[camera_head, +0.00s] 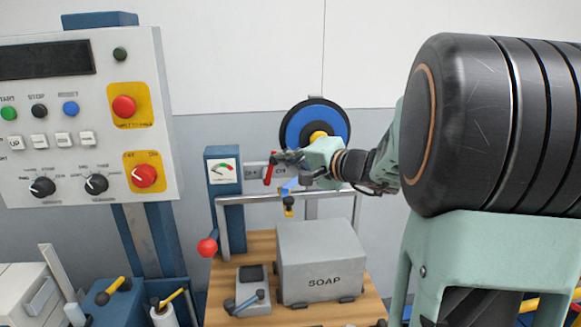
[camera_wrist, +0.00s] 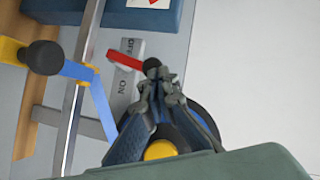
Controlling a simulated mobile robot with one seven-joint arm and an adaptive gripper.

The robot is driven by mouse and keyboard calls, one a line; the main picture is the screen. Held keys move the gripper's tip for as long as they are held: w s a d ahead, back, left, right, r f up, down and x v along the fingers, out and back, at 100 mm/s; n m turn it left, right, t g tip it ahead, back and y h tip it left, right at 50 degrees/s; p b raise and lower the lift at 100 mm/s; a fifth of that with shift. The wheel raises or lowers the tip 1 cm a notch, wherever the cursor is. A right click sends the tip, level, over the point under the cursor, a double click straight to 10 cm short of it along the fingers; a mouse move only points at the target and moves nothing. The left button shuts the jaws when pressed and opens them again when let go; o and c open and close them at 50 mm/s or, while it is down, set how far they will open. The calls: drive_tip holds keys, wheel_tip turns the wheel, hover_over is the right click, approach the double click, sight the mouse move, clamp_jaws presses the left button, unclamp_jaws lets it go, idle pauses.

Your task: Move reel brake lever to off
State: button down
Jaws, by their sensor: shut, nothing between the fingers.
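In the wrist view the red lever (camera_wrist: 125,61) crosses the plate (camera_wrist: 125,80) between the OFF and ON words, closer to OFF. Its black knob (camera_wrist: 151,64) is just beyond my fingertips; I cannot tell whether they touch. My gripper (camera_head: 284,158) is shut and empty on the ON side of the lever. It also shows in the wrist view (camera_wrist: 157,82).
A blue lever (camera_head: 290,186) with a yellow and black knob hangs below, close to a grey rail (camera_head: 255,200). A blue gauge post (camera_head: 222,171) stands left of the plate. A SOAP box (camera_head: 320,262) sits below; a control panel (camera_head: 75,115) is at left.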

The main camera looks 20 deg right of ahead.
drive_tip(key=w+a+n+g+h+b, duration=0.1)
drive_tip(key=a+n+g+h+b, duration=0.1)
drive_tip(key=a, duration=0.4)
drive_tip(key=shift+r+n+h+b, duration=0.3)
drive_tip(key=shift+n+h, duration=0.2)
drive_tip(key=shift+n, duration=0.3)
drive_tip(key=shift+w+a, duration=0.15)
drive_tip(key=shift+r, duration=0.1)
idle(0.3)
drive_tip(key=shift+r+p, duration=0.5)
drive_tip(key=shift+r, duration=0.25)
